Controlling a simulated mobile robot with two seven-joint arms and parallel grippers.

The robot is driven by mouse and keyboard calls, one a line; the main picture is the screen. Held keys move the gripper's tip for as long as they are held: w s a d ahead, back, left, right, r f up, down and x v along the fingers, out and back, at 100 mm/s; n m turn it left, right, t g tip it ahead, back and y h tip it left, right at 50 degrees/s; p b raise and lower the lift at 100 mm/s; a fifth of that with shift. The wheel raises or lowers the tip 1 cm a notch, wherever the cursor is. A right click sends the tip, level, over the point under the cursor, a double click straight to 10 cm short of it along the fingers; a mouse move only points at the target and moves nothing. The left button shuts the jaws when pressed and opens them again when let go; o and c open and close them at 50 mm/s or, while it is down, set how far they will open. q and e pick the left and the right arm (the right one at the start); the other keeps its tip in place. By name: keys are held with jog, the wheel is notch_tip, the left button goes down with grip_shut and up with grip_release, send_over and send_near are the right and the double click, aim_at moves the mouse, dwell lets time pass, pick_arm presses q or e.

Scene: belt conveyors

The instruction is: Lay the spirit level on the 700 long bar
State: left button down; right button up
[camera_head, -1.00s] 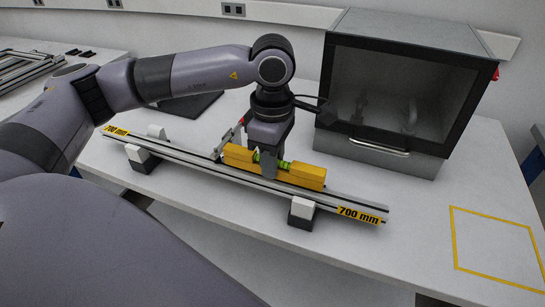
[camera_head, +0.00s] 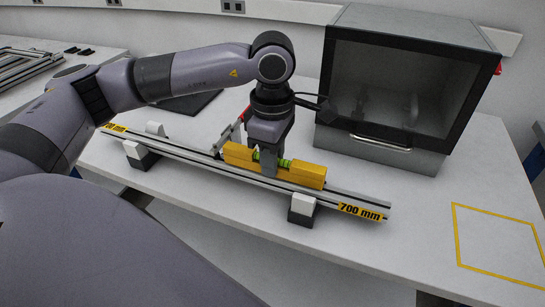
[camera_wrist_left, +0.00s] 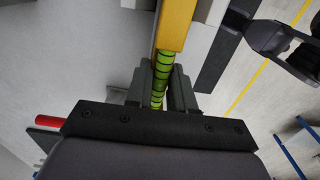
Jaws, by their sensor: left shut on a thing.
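The yellow spirit level (camera_head: 308,174) with its green vial lies lengthwise along the 700 mm long bar (camera_head: 270,186) in the head view; I cannot tell whether it touches the bar. My left gripper (camera_head: 268,172) is shut on the middle of the level from above. The bar is a slotted aluminium profile with yellow "700 mm" labels at both ends. It rests on black and white supports. My right gripper is not in view.
A grey cabinet (camera_head: 385,148) with a dark glass door stands behind and right of the bar. A red-handled clamp-like piece (camera_head: 232,130) is behind the level. A yellow outlined square (camera_head: 500,245) marks bare table at the right. Other profiles (camera_head: 25,68) lie at far left.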

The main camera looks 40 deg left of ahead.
pick_arm(q)
jog(key=shift+f, duration=0.2)
jog(key=c, duration=0.9)
grip_release()
jog(key=shift+r+b, duration=0.45)
jog(key=shift+r, duration=3.2)
